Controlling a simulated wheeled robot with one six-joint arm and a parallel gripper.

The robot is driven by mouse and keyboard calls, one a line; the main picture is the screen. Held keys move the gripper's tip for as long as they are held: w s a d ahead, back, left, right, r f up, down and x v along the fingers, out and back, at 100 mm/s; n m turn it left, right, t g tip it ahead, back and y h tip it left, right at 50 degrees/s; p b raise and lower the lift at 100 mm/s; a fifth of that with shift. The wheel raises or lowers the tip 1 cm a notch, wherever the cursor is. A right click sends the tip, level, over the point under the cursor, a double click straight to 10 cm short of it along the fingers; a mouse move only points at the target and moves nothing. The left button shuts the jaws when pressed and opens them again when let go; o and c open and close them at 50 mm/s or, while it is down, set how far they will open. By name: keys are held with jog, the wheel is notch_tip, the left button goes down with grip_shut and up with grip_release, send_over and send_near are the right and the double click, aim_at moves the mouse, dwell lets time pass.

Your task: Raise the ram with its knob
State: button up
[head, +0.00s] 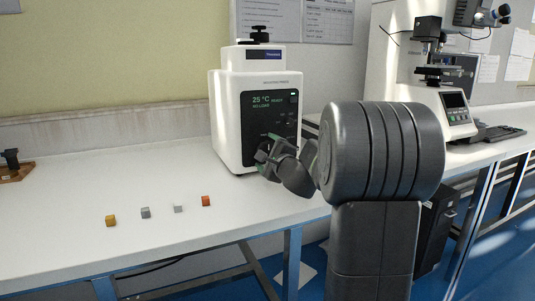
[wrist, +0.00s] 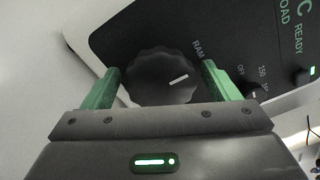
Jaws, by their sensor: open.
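The ram knob (wrist: 160,72) is a dark, scalloped round knob with a white pointer mark, on the black front panel beside the word RAM. It fills the space between the green fingers of my gripper (wrist: 160,88) in the wrist view. The fingers are open, one on each side of the knob, and small gaps seem to show. In the head view my gripper (head: 272,150) is at the lower front of the white tester (head: 228,115). My arm and gripper hide the knob there. The tester's display reads 25 °C and READY.
Several small cubes, including an orange one (head: 206,201) and a yellow one (head: 111,221), sit on the white bench (head: 60,210) to the left. A microscope-type tester (head: 400,70) stands at the back right. A smaller panel dial (wrist: 254,88) is right of the knob.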

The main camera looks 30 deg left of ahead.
jog(key=c, duration=1)
